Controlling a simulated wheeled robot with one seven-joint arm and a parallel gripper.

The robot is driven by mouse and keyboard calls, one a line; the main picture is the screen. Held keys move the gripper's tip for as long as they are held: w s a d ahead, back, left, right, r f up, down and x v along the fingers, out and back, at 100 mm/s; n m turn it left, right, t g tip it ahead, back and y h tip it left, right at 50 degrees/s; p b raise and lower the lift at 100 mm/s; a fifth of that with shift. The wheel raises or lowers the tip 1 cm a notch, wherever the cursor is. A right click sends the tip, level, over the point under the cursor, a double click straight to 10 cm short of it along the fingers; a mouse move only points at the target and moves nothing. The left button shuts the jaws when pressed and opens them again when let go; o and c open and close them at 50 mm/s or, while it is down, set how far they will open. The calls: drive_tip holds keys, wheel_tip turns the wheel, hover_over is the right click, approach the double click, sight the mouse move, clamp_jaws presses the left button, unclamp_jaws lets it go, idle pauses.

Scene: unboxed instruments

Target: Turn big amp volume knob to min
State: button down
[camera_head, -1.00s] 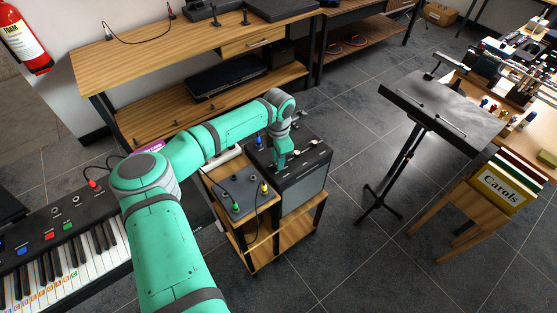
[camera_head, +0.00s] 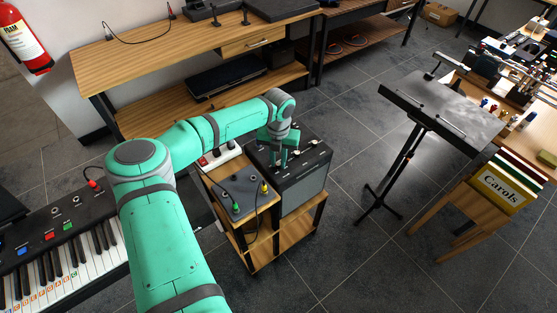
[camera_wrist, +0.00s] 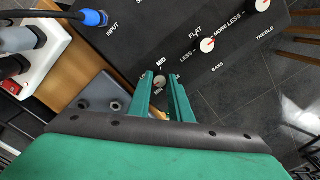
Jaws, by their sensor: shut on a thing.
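The big amp (camera_head: 301,190) is a dark box on the wooden stand, and its control panel also fills the upper part of the wrist view (camera_wrist: 130,45). A small pale knob (camera_wrist: 159,82) marked "MID" and what looks like "MIN" sits between my gripper's green fingers (camera_wrist: 163,82); much of it is hidden. In the head view my gripper (camera_head: 279,164) points down at the amp's top panel. The bass knob (camera_wrist: 208,45) and treble knob (camera_wrist: 263,5) lie to the right. My gripper is shut on the small knob.
A blue plug (camera_wrist: 95,18) is in the input beside the fingers. A white power strip (camera_head: 219,154) and a grey pedal box (camera_head: 238,190) stand next to the amp. A music stand (camera_head: 437,113) is at right, with open floor between. A keyboard (camera_head: 75,240) is at lower left.

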sight(279, 164)
drive_tip(key=n, duration=0.5)
drive_tip(key=shift+d+n, duration=0.1)
drive_tip(key=shift+n, duration=2.2)
drive_tip(key=c, duration=1.6)
unclamp_jaws()
drive_tip(key=shift+r, duration=0.1)
wheel_tip(279, 164, up, 11)
drive_tip(key=shift+f, duration=0.15)
